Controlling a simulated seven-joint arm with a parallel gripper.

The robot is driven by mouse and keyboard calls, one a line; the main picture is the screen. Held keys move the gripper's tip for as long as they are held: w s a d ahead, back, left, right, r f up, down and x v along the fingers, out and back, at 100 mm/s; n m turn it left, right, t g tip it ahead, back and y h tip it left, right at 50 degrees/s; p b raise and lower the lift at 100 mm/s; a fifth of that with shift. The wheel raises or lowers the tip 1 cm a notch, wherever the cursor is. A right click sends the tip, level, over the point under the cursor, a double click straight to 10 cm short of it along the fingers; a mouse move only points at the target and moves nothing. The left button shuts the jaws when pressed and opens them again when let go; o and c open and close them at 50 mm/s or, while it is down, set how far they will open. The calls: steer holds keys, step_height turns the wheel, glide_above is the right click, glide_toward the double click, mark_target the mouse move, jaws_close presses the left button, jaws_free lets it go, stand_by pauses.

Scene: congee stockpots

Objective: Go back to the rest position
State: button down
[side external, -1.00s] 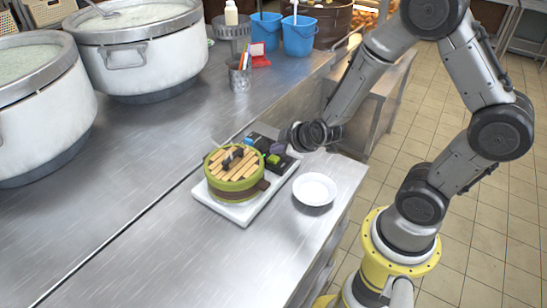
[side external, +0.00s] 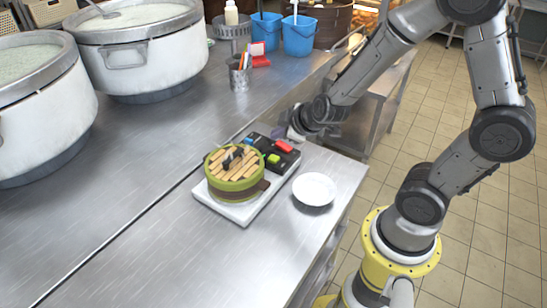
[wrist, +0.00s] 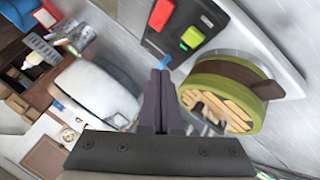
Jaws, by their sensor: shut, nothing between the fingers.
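My gripper (side external: 288,134) is shut and empty. It hangs above the far end of the white tray (side external: 207,202), next to the black box. In the wrist view its two dark fingers (wrist: 160,78) lie together, with nothing between them. A black box with red and green buttons (side external: 268,147) sits on the tray; the box also shows in the wrist view (wrist: 208,19). A green bamboo steamer (side external: 238,180) with a slatted lid and a dark handle stands beside it. It shows at the right of the wrist view (wrist: 205,82).
A white plate (side external: 314,189) lies right of the tray. Two large congee stockpots (side external: 150,65) stand at the left. A metal cup of utensils (side external: 240,76) and blue buckets (side external: 299,38) stand farther back. The steel counter in front of the tray is clear.

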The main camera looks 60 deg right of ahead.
step_height(320, 180, up, 11)
steer(key=a+t, duration=0.3)
steer(key=s+a+r+y, duration=0.4)
steer(key=s+a+r, duration=0.1)
steer(key=s+r, duration=0.2)
steer(key=s+f+m+g, duration=0.2)
steer(key=s+g, duration=0.1)
steer(key=s, duration=0.3)
steer(key=s+d+f+m+g+h, duration=0.1)
steer(key=s+f+m+g, duration=0.2)
steer(key=s, duration=0.4)
steer(key=shift+d, duration=0.25)
